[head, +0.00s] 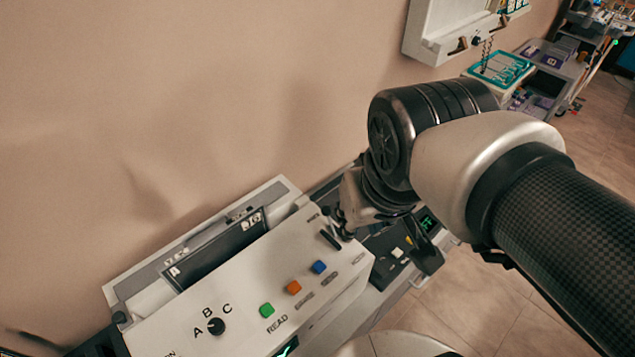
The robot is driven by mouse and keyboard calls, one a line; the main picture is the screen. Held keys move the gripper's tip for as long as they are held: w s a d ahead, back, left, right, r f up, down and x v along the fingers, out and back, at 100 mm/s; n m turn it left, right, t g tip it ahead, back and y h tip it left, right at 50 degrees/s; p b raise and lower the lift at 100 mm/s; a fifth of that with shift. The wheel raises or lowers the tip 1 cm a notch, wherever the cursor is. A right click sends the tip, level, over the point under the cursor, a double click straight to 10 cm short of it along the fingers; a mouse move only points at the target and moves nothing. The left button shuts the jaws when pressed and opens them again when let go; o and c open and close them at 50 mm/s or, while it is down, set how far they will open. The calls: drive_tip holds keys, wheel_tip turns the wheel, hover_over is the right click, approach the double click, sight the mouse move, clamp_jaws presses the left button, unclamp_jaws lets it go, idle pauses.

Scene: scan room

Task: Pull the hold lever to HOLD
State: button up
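A white control console (255,285) stands low in the head view. A short black lever or slot (330,240), probably the hold lever, is on its right part, above the blue button. The labels near it are too small to read, so its position cannot be told. My gripper (343,224) is at the console's upper right, close beside this black part. My gripper's fingers are small and dark and overlap the lever in the picture. Whether they touch it or close on it cannot be told. My wrist hides the area behind.
The console also has a green button (267,310), an orange button (294,287), a blue button (319,267) and an A-B-C knob (216,326). A dark screen unit (215,252) is behind. A wall rack (445,35) and a cart (550,80) stand farther off.

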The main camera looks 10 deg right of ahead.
drive_tip(key=shift+g+h, duration=0.3)
drive_tip(key=shift+g, duration=0.6)
drive_tip(key=w, duration=0.4)
drive_tip(key=w+p, duration=0.1)
drive_tip(key=w, duration=0.3)
drive_tip(key=w+f, duration=0.1)
drive_tip(key=w, duration=0.4)
drive_tip(key=shift+w+a, duration=0.1)
drive_tip(key=shift+a, duration=0.1)
clamp_jaws()
drive_tip(key=w+a+f+g+p, duration=0.1)
drive_tip(key=w+f+p, duration=0.1)
drive_tip(key=w+f, duration=0.7)
drive_tip(key=shift+w+a+f+n+g+h, duration=0.15)
drive_tip(key=shift+w+a+n+g+h, duration=0.2)
drive_tip(key=shift+w, duration=0.85)
drive_tip(key=shift+d, duration=0.1)
